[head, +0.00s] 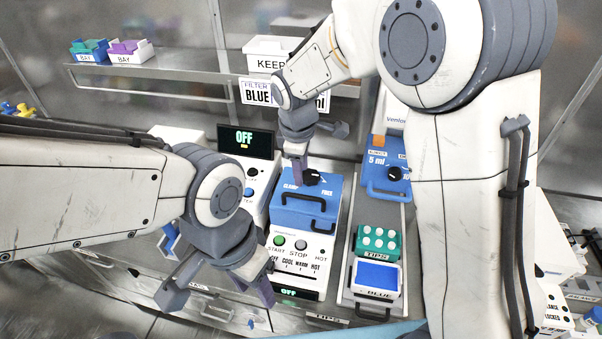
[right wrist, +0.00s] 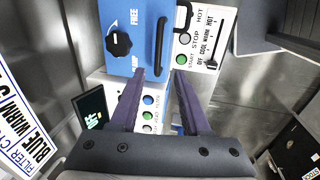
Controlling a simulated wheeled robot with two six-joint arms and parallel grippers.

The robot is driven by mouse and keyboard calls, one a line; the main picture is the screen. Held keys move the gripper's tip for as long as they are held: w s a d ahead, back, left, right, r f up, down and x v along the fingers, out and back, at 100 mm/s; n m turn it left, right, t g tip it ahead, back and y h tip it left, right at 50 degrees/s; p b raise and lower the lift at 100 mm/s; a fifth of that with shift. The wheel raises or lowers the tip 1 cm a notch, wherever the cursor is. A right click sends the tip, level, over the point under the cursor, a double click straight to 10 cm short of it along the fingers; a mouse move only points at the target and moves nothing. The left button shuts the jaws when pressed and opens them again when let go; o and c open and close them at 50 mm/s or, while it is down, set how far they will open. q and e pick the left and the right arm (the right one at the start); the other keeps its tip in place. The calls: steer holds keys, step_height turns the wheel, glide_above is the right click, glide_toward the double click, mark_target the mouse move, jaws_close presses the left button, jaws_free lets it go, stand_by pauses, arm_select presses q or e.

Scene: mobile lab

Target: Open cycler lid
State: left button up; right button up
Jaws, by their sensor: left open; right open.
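The cycler has a white body (head: 291,256) with START and STOP buttons and an OFF-COOL-WARM-HOT slider. Its blue lid (head: 300,212) lies down on the body, with a black knob (head: 311,178) between CLAMP and FREE and a dark bar handle (head: 304,200). The knob's exact setting is hard to read. My right gripper (head: 298,172) is open above the lid, by the knob, partly covering the lid's back left. In the right wrist view its fingers (right wrist: 160,80) are empty, near the lid handle (right wrist: 160,38). My left gripper (head: 254,288) is open, low and left of the cycler.
A white unit with a dark OFF screen (head: 245,141) stands left of the cycler. To the right are a blue 5 ml device (head: 388,181), a green TIPS rack (head: 377,243) and a blue-screened box (head: 377,274). A shelf (head: 190,75) with bay trays runs behind.

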mark_target(302, 196)
steer(key=f, duration=0.3)
steer(key=w+f+p, duration=0.1)
steer(key=f, duration=0.2)
steer(key=w+f+p, duration=0.1)
steer(key=f, duration=0.3)
steer(key=shift+w+d+f, duration=0.1)
steer(key=shift+w+d, duration=0.05)
steer(key=shift+d, duration=0.2)
jaws_close()
steer(key=shift+a, duration=0.1)
stand_by(0.8)
